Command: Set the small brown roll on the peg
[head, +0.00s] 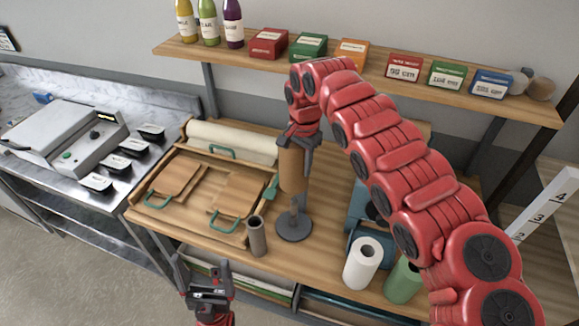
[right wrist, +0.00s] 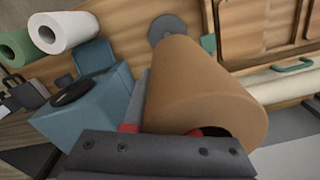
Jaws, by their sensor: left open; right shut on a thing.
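The small brown roll (head: 291,168) is upright in my right gripper (head: 298,140), which is shut on its upper end. The roll also fills the middle of the right wrist view (right wrist: 205,85). The peg (head: 295,204) stands on a round grey base (head: 294,228) on the wooden bench, and the base shows beyond the roll in the right wrist view (right wrist: 165,27). Part of the peg shows below the roll; its top is hidden, and I cannot tell whether the roll is around it. My left gripper (head: 205,285) is open and empty in front of the bench.
A dark grey tube (head: 257,238) stands left of the base. A white roll (head: 362,264) and a green roll (head: 403,281) stand to the right, near a blue device (head: 358,205). Wooden boards with green handles (head: 236,195) lie left. A shelf (head: 350,62) runs behind.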

